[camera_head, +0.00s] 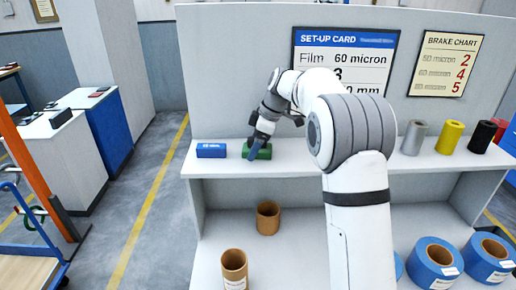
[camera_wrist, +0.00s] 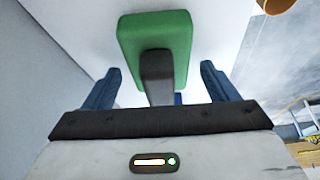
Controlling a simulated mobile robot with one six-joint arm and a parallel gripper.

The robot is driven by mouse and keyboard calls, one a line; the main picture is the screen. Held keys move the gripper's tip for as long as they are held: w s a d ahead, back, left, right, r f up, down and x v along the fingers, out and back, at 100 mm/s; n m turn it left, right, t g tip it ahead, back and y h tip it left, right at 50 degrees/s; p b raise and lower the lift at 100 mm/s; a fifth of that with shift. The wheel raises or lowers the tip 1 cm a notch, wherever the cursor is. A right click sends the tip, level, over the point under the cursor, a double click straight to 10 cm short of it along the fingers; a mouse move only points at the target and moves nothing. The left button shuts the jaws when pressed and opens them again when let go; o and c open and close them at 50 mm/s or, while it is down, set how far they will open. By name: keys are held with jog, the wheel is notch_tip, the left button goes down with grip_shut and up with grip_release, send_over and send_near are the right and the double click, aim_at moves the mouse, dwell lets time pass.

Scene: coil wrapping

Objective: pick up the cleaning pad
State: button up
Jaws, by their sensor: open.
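The cleaning pad looks like a green block (camera_head: 265,152) on the upper shelf, left of centre. In the wrist view the green pad (camera_wrist: 155,38) has a dark grey handle (camera_wrist: 157,75) pointing toward my gripper. My gripper (camera_head: 254,149) is over the pad in the head view and covers part of it. In the wrist view the two blue fingers of my gripper (camera_wrist: 159,78) are spread apart, one on each side of the handle, with gaps to it. Nothing is held. Whether the fingers touch the shelf cannot be seen.
A blue box (camera_head: 211,151) sits just left of the pad on the shelf (camera_head: 330,168). Grey, yellow and black rolls (camera_head: 450,137) stand at the right. Brown tubes (camera_head: 268,218) and blue coils (camera_head: 434,262) stand on the lower level. A panel wall (camera_head: 235,85) rises behind.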

aim_at(255, 138)
jog(key=c, duration=1.1)
jog(key=shift+r, duration=0.2)
notch_tip(255, 138, up, 10)
jog(key=shift+f+b, duration=0.15)
jog(key=shift+b, duration=0.6)
